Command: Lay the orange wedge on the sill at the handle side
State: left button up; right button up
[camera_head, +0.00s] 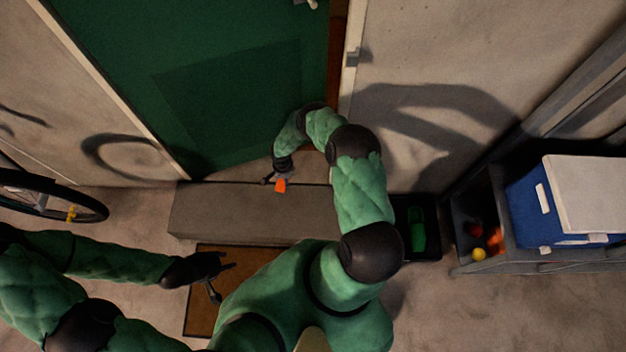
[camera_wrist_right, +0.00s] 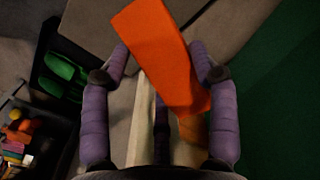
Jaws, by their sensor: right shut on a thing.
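The orange wedge (camera_head: 281,185) is held by my right gripper (camera_head: 275,181) above the grey step in front of the green door (camera_head: 235,80). In the right wrist view the wedge (camera_wrist_right: 158,45) sits tilted between the two purple fingers of my right gripper (camera_wrist_right: 160,66). I cannot tell whether the wedge touches the surface below. The door handle (camera_head: 311,3) shows at the top edge, near the door's right side. A pale strip (camera_head: 230,171) lies between door and step. My left gripper (camera_head: 224,279) is open and empty over the brown mat.
The grey step (camera_head: 215,212) is bare on its left part. The brown mat (camera_head: 200,318) lies before it. A black tray (camera_head: 430,245) with a green item, a dark bin with coloured things, and a blue box (camera_head: 540,215) stand right. A bicycle wheel (camera_head: 95,205) is left.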

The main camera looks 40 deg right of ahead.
jog(key=s+d+f+m, duration=0.1)
jog(key=s+f+m, duration=0.2)
jog(key=f, duration=0.5)
jog(key=s+d+f+m, duration=0.1)
jog(key=s+f+m, duration=0.2)
jog(key=f, duration=0.5)
jog(key=b, duration=1.2)
send_over(314, 189)
jog(key=a, duration=0.2)
jog(key=f, duration=0.8)
jog(key=shift+s+d, duration=0.25)
jog(key=shift+s, duration=0.05)
jog(key=shift+w+d+f+b, duration=0.2)
jog(key=shift+d+f+b, duration=0.25)
jog(key=shift+d+b, duration=0.1)
jog(key=shift+w+d+f+b, duration=0.15)
jog(key=shift+d+f+b, duration=0.15)
jog(key=shift+f+b, duration=0.3)
notch_tip(314, 189, down, 3)
jog(key=shift+r+b, duration=0.15)
jog(key=shift+b, duration=0.95)
jog(key=shift+r, duration=0.1)
